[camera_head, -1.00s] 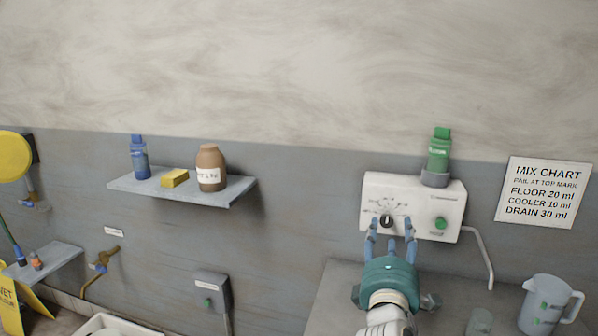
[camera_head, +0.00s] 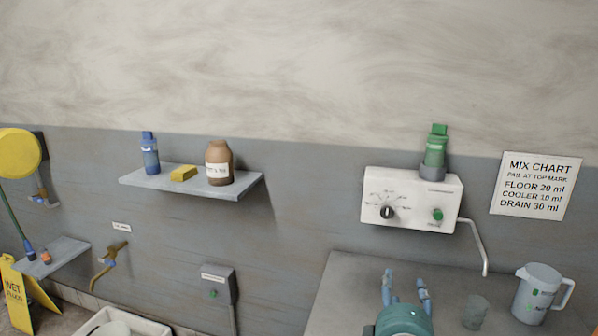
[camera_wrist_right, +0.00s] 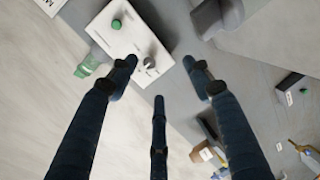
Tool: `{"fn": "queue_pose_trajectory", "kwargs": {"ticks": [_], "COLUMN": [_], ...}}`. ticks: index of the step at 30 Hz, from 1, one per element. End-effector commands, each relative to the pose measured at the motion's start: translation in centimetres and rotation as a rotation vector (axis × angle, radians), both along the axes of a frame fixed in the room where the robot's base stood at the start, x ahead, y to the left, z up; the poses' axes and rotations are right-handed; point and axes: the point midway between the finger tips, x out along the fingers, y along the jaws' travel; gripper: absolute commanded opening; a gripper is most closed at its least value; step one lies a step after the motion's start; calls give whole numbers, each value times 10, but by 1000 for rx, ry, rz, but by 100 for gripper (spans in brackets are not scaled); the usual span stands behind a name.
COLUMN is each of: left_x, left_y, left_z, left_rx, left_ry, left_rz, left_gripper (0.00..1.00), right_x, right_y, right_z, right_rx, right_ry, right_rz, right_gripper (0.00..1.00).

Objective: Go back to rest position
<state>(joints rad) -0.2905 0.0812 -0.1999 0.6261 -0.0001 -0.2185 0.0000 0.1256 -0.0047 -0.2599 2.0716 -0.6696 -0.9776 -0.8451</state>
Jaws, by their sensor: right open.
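My right gripper (camera_head: 404,288) shows at the bottom of the head view, over the grey counter (camera_head: 345,290). Its blue fingers are spread, open and empty, below and apart from the white dispenser box (camera_head: 411,200). The box has a dark dial knob (camera_head: 387,212) and a green button (camera_head: 437,215). In the right wrist view the open fingers (camera_wrist_right: 165,85) spread in front of the dispenser box (camera_wrist_right: 128,42), with nothing between them. My left gripper is not in view.
A clear beaker (camera_head: 476,312) and a measuring jug (camera_head: 536,293) stand on the counter to the right of my right gripper. A green bottle (camera_head: 435,150) sits on the dispenser, and a bent tube (camera_head: 482,250) hangs from its right side. A wall shelf (camera_head: 190,184) holds bottles.

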Motion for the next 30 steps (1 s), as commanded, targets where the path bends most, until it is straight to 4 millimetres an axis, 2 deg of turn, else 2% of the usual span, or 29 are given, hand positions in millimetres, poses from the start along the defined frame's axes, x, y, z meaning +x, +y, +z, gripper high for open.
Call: {"fn": "queue_pose_trajectory", "kwargs": {"ticks": [1, 5, 8, 9, 13, 15, 21, 27, 29, 30], "left_x": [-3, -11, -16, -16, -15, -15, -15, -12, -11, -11], "left_y": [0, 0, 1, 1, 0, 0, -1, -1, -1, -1], "left_z": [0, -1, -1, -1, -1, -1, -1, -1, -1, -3], "left_rx": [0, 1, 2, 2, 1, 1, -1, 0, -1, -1], "left_ry": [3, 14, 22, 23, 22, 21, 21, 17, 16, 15], "left_rz": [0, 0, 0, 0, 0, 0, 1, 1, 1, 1], "left_gripper": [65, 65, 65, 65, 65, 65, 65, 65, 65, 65], "right_x": [-10, -45, -89, -111, -178, -207, -275, -332, -348, -353], "right_y": [-3, -9, -12, -12, -7, -4, 6, 15, 18, 19], "right_z": [-18, -70, -120, -141, -190, -206, -234, -247, -249, -257], "right_rx": [52, 232, 412, 492, 706, 787, 948, 1057, 1085, 1095], "right_ry": [33, 132, 240, 290, 434, 492, 625, 734, 764, 776], "right_rz": [-10, -52, -112, -145, -254, -308, -437, -556, -590, -606], "right_gripper": [50, 50, 50, 50, 50, 50, 50, 50, 50, 50]}}
